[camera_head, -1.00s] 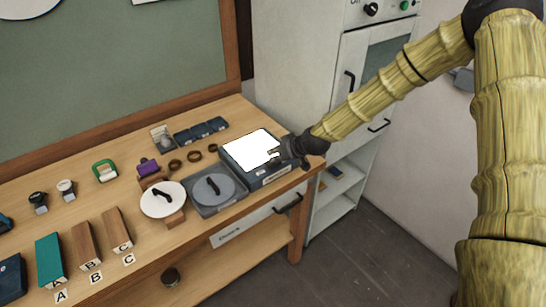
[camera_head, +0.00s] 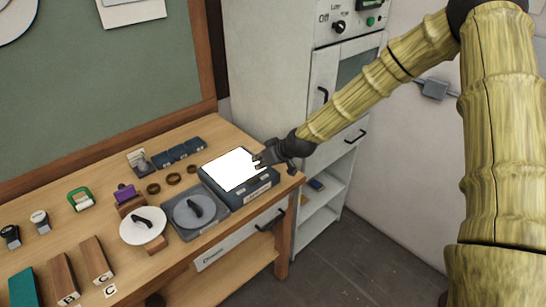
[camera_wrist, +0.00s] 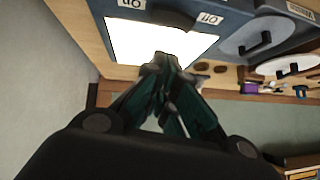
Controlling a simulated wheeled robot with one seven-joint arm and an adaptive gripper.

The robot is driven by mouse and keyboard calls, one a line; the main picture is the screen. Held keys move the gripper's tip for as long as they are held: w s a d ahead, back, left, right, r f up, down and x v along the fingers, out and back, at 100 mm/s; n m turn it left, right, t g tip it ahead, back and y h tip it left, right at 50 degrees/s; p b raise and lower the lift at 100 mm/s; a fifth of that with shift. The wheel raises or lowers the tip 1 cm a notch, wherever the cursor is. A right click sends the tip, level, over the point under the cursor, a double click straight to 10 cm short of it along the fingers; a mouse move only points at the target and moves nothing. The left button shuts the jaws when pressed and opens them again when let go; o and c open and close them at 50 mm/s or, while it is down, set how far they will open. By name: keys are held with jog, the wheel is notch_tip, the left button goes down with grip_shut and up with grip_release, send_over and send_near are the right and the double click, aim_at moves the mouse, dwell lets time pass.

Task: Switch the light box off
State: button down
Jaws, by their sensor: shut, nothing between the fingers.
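The light box (camera_head: 262,187) is a dark blue-grey box at the right end of the wooden bench. Its top panel (camera_head: 230,170) glows bright white, so the light is on. The lit panel also shows in the wrist view (camera_wrist: 150,38), with small white labels on the box's edge beside it. My gripper (camera_head: 258,160) is over the panel's right side, fingers together and empty.
A grey round-topped unit (camera_head: 194,212) stands directly left of the box, with a white disc (camera_head: 143,226) beyond it. A tall grey cabinet (camera_head: 270,70) stands behind the bench's right end.

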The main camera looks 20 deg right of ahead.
jog(key=b+v, duration=0.2)
jog(key=v, duration=0.6)
jog(key=shift+b, duration=0.35)
